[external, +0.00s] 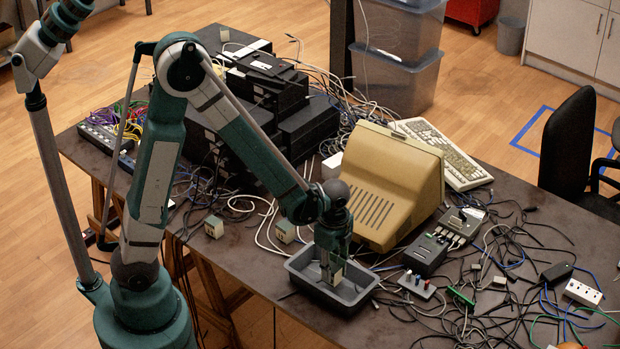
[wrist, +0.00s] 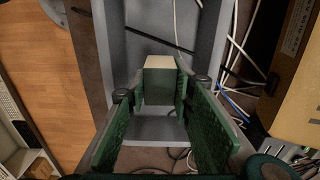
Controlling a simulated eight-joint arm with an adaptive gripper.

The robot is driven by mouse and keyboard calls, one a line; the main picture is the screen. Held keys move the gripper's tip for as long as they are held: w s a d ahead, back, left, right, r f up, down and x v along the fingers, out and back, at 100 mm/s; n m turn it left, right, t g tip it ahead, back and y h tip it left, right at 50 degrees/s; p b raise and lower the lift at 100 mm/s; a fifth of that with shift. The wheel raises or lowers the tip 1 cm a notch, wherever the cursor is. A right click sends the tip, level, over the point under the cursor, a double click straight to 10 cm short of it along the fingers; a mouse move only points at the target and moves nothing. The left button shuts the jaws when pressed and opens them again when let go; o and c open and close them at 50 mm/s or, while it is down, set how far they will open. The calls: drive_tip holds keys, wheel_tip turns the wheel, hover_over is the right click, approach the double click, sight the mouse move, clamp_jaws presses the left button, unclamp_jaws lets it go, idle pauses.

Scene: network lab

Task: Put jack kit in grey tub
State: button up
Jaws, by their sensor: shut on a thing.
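The grey tub (external: 305,287) stands at the near edge of the dark table; its grey floor and walls (wrist: 155,129) fill the middle of the wrist view. My gripper (external: 333,266) points down over the tub's middle. In the wrist view its green-padded fingers (wrist: 160,92) are shut on a small box, cream on top with darker sides, which looks like the jack kit (wrist: 159,67). The box also shows low between the fingers in the external view (external: 336,278), within the tub's outline. I cannot tell whether it touches the tub's floor.
A beige monitor (external: 385,185) stands close behind the tub. Similar small boxes (external: 214,227) (external: 284,232) sit to the left. A grey device (external: 440,245) and many loose cables lie to the right. Stacked black units (external: 285,105) stand at the back left.

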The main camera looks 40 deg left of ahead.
drive_tip(key=shift+f, duration=1.5)
drive_tip(key=shift+f+b, duration=0.2)
drive_tip(key=shift+b, duration=0.3)
drive_tip(key=o, duration=0.9)
drive_tip(key=shift+r, duration=0.15)
drive_tip(key=shift+r+p, duration=1.45)
drive_tip(key=shift+r, duration=4.65)
drive_tip(key=shift+a, duration=0.1)
